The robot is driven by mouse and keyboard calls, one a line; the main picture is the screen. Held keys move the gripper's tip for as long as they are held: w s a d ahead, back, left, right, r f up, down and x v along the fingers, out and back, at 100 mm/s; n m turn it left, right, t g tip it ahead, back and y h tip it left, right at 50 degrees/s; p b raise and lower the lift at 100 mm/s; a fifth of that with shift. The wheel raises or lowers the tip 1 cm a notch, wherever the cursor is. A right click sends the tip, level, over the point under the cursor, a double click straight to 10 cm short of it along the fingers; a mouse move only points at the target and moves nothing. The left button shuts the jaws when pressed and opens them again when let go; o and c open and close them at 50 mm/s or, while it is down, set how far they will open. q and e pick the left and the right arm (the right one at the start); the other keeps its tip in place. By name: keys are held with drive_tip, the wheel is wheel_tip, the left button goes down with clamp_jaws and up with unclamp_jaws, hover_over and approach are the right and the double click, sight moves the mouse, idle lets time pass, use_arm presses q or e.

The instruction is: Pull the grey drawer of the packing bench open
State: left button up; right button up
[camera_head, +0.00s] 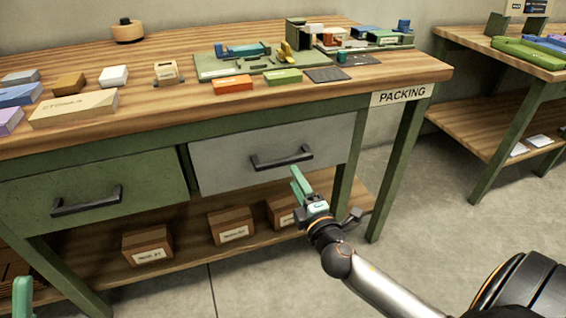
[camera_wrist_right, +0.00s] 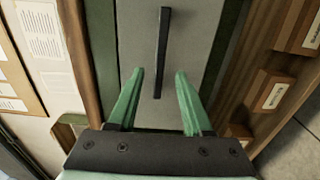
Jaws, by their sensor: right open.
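The grey drawer (camera_head: 225,160) sits shut under the worktop of the packing bench (camera_head: 375,75), right of a green drawer. Its dark bar handle (camera_head: 282,158) runs level across its front. My right gripper (camera_head: 300,182) is open and empty in front of the drawer, just below the handle. In the right wrist view the open right fingers (camera_wrist_right: 160,72) point at the grey front (camera_wrist_right: 190,50), and the lower end of the handle (camera_wrist_right: 163,50) appears between them; contact cannot be told. A green fingertip of my left gripper (camera_head: 22,297) shows at the lower left; its other finger is hidden.
The green drawer (camera_head: 140,178) with its own handle is shut at left. Cardboard boxes (camera_head: 232,225) stand on the lower shelf below. Coloured blocks and fixtures (camera_head: 235,62) lie on the worktop. A second bench (camera_head: 500,60) stands at right, with clear floor between.

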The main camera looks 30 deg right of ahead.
sight(286, 164)
drive_tip(key=x, duration=0.8)
drive_tip(key=shift+w+b, duration=0.2)
drive_tip(key=shift+b, duration=0.2)
clamp_jaws()
drive_tip(key=shift+f, duration=0.1)
idle(0.9)
